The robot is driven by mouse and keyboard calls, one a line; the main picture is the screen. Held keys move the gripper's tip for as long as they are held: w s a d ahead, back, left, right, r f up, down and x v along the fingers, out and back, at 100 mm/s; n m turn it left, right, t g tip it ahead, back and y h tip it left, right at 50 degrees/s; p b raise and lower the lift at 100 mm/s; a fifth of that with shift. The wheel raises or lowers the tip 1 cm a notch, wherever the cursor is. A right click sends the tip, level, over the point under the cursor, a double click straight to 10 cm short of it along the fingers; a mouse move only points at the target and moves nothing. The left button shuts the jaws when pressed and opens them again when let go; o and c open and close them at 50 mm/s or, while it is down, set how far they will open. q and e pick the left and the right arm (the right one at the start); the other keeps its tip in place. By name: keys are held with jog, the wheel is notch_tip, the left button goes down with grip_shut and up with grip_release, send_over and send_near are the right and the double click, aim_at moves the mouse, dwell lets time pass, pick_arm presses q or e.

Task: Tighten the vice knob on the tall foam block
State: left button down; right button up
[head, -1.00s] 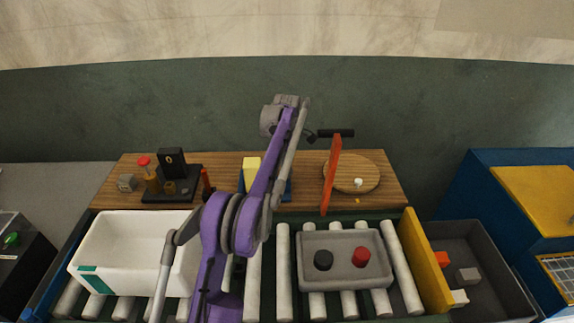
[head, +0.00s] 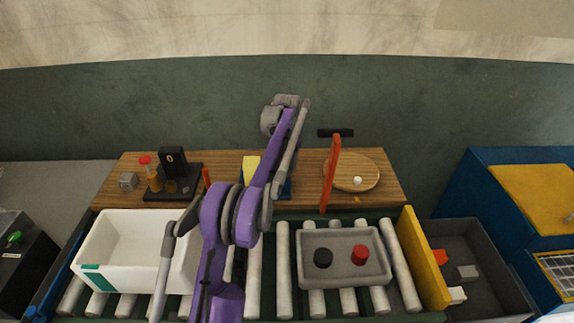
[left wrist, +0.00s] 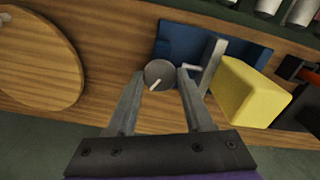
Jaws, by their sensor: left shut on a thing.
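In the head view, my arm partly hides the block (head: 251,166) and the vice (head: 287,188). The round grey vice knob (left wrist: 160,74) has a pale pointer line on its face, slanted up to the right in the left wrist view. My left gripper (left wrist: 162,82) is shut on the knob, with a finger on each side of it. The knob is not visible in the head view. My right gripper is in neither view.
A black stand (head: 172,162) is at the left. In front are a white bin (head: 130,235) and a grey tray (head: 345,280) on rollers.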

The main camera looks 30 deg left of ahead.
aim_at(287, 168)
pick_arm(q)
jog(key=shift+m, duration=2.2)
jog(key=shift+c, duration=1.5)
grip_release()
notch_tip(287, 168, up, 11)
jog(key=shift+f, duration=0.15)
